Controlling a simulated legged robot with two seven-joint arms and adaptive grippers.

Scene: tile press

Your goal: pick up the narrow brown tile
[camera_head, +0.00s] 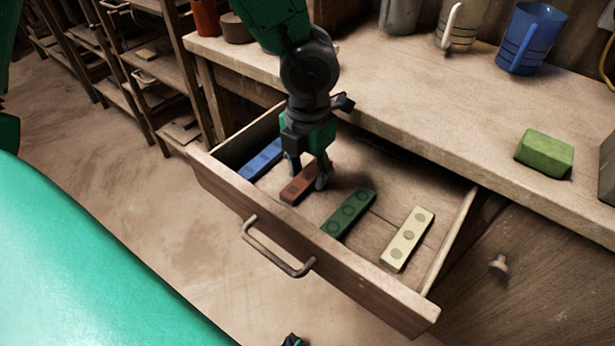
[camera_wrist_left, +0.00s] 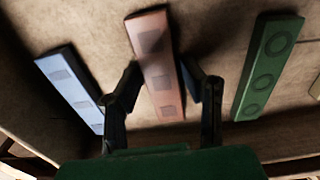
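The narrow brown tile (camera_head: 295,192) lies in the open drawer, between the blue and green tiles. It shows reddish with square marks in the left wrist view (camera_wrist_left: 155,62). My left gripper (camera_head: 308,176) points down into the drawer at the tile and partly hides its far end. In the left wrist view my left gripper's fingers (camera_wrist_left: 164,76) are apart, one on each side of the tile, with gaps visible between them and it. My right gripper is not recognisable in either view.
The drawer (camera_head: 365,278) also holds a blue tile (camera_head: 262,160), a green tile (camera_head: 349,211) and a cream tile (camera_head: 407,240). The worktop (camera_head: 440,105) overhangs the drawer's back. A green block (camera_head: 544,153) and blue mug (camera_head: 530,40) stand on it.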

